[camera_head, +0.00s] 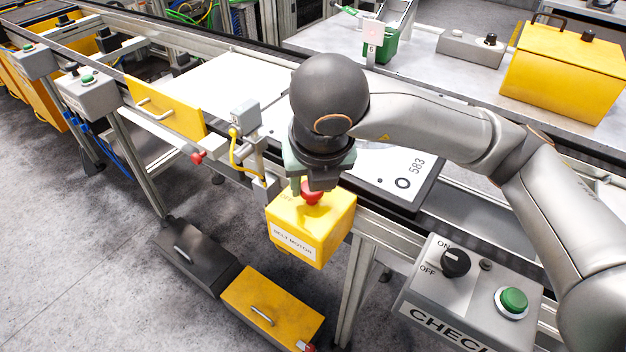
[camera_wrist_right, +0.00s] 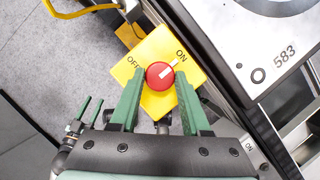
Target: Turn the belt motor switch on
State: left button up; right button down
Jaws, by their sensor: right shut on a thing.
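The yellow belt motor box (camera_head: 310,225) hangs at the front of the conveyor frame, with a "BELT MOTOR" label on its front. On its top is a red knob (camera_head: 311,196) with ON and OFF marks. In the right wrist view, the knob (camera_wrist_right: 160,76) has a white pointer line directed toward ON. My right gripper (camera_wrist_right: 158,84) is shut on the knob, with one green finger on each side; in the head view, it comes down from above. Another pair of green fingers, seemingly my left gripper (camera_wrist_right: 85,112), shows small at the lower left, spread apart and empty.
A grey control box (camera_head: 470,295) with a black ON/OFF knob and green button stands at the front right. A white-topped pallet marked 583 (camera_head: 400,170) lies on the conveyor beside the motor box. A yellow cable and sensor post (camera_head: 245,125) stand left of it.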

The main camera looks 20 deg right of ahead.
pick_arm(q)
jog(key=shift+f, duration=0.1)
jog(key=shift+s, duration=0.2)
pick_arm(e)
jog(key=shift+c, duration=1.9)
grip_release()
jog(key=shift+s+r, duration=0.1)
jog(key=shift+r, duration=0.3)
pick_arm(q)
jog(key=shift+s+a+r+p, duration=0.1)
jog(key=shift+a+r+p, duration=0.5)
jog(key=shift+p, duration=0.4)
pick_arm(e)
jog(key=v, duration=1.1)
jog(key=shift+s+r, duration=0.15)
jog(key=shift+r, duration=0.15)
jog(key=shift+r, duration=0.1)
